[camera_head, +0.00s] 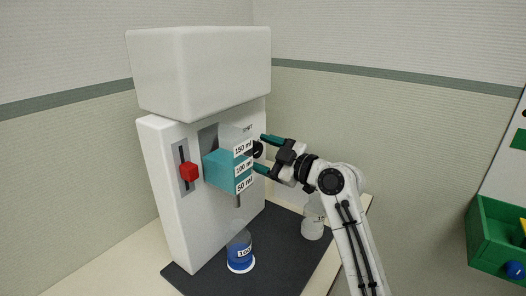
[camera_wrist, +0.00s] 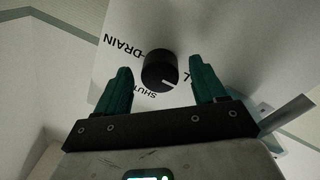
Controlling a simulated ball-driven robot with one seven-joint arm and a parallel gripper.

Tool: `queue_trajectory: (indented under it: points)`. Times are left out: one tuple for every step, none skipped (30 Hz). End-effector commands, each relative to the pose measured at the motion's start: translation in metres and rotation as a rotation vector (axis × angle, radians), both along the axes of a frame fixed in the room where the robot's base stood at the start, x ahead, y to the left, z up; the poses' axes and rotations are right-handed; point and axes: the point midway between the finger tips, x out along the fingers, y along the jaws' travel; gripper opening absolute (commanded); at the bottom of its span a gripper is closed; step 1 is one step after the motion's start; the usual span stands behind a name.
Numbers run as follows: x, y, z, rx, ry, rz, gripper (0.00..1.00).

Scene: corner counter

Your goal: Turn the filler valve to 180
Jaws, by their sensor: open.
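The filler (camera_head: 168,219) is a tall white machine with a tank (camera_head: 221,170) marked 150 ml, 100 ml and 50 ml, part filled with teal liquid. Its round black valve knob (camera_head: 258,149) is on the tank's right side. The wrist view shows the knob (camera_wrist: 160,70) with a white pointer line at its lower right, toward a label ending in L that a finger partly hides. DRAIN and SHUT are printed around it. My gripper (camera_head: 262,153) is open, its teal fingers on either side of the knob in the wrist view (camera_wrist: 160,68). Contact cannot be told.
A blue-filled container (camera_head: 240,250) with a small number label stands below the spout on the dark mat (camera_head: 285,258). A red slider (camera_head: 189,172) is on the filler's front. A pale bottle (camera_head: 313,222) stands behind my arm. A green bin (camera_head: 492,245) is at far right.

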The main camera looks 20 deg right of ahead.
Motion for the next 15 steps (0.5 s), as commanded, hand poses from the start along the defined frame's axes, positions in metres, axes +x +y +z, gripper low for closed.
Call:
queue_trajectory:
  points:
    - [0.0007, 0.0004, -0.0001, 0.000, 0.000, 0.000, 0.70]
    - [0.0008, 0.0004, -0.0003, 0.000, 0.000, 0.000, 0.70]
    - [0.0008, 0.0004, -0.0003, 0.000, 0.000, 0.000, 0.70]
    - [0.0008, 0.0004, -0.0004, 0.000, 0.000, 0.000, 0.70]
    - [0.0007, 0.0004, -0.0003, 0.000, 0.000, 0.000, 0.70]
    - [0.0006, 0.0003, -0.0003, 0.000, 0.000, 0.000, 0.70]
    - [0.0006, 0.0003, -0.0003, 0.000, 0.000, 0.000, 0.70]
    - [0.0006, 0.0003, -0.0003, 0.000, 0.000, 0.000, 0.68]
    - [0.0006, 0.0002, -0.0003, 0.000, 0.000, 0.000, 0.64]
    - [0.0006, 0.0002, -0.0003, 0.000, 0.000, 0.000, 0.61]
    - [0.0006, 0.0002, -0.0003, 0.000, 0.000, 0.000, 0.59]
    - [0.0005, 0.0001, -0.0002, 0.001, 0.001, 0.000, 0.55]
    - [0.0005, 0.0001, -0.0002, 0.001, 0.001, 0.000, 0.52]
    - [0.0005, 0.0001, -0.0002, 0.001, 0.001, 0.000, 0.49]
    - [0.0005, 0.0002, -0.0003, 0.001, 0.001, 0.000, 0.45]
